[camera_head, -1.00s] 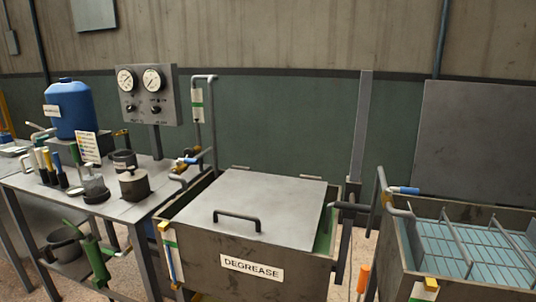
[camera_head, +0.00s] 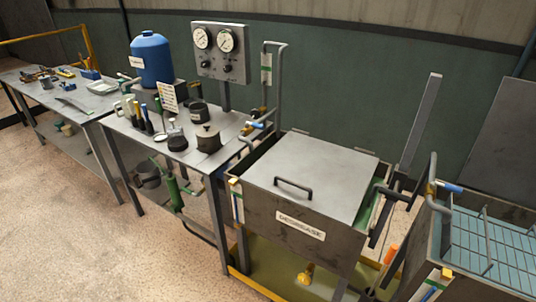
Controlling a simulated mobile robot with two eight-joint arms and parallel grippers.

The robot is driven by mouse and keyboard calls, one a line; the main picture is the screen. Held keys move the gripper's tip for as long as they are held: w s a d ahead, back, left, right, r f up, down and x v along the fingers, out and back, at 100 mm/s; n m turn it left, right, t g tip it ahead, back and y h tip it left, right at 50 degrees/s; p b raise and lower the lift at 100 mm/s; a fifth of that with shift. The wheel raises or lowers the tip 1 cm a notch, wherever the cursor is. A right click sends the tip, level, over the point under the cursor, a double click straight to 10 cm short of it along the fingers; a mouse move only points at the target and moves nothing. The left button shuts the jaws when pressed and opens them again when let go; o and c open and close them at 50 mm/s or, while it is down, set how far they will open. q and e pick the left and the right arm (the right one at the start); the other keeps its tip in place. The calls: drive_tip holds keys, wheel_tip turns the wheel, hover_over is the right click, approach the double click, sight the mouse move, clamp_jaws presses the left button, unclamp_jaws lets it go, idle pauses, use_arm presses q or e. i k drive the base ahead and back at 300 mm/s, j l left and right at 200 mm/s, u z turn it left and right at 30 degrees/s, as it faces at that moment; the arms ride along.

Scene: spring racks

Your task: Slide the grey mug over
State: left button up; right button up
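A dark grey mug-like cup (camera_head: 199,113) with a pale label stands upright towards the back of the metal bench, behind a dark lidded pot (camera_head: 208,140). I cannot tell for sure that this cup is the grey mug; its handle is not clear at this size. A small dark pot with a glassy top (camera_head: 177,139) stands to the left of the lidded pot. Neither of my grippers is in view, and nothing touches these vessels.
The metal bench (camera_head: 190,158) also holds a blue drum (camera_head: 152,58) and a sign card (camera_head: 169,97). The "DEGREASE" tank (camera_head: 300,226) is to its right, with a wire-rack tank (camera_head: 490,245) beyond. A tool bench (camera_head: 60,95) is at left. Floor is clear at lower left.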

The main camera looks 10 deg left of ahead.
sight(146, 169)
drive_tip(key=u, duration=1.5)
drive_tip(key=i+j+u, duration=0.3)
drive_tip(key=i, duration=0.2)
drive_tip(key=i+u, duration=0.5)
drive_tip(key=i, duration=1.05)
drive_tip(key=i+z, duration=0.25)
drive_tip(key=i, duration=0.2)
drive_tip(key=i+j+z, duration=0.25)
drive_tip(key=i, duration=0.2)
drive_tip(key=i+j+z, duration=0.25)
drive_tip(key=i, duration=0.2)
drive_tip(key=i+j+z, duration=0.15)
drive_tip(key=z, duration=0.2)
drive_tip(key=i+j+z, duration=0.55)
drive_tip(key=z, duration=0.2)
drive_tip(key=i+j+z, duration=0.6)
drive_tip(key=j, duration=0.3)
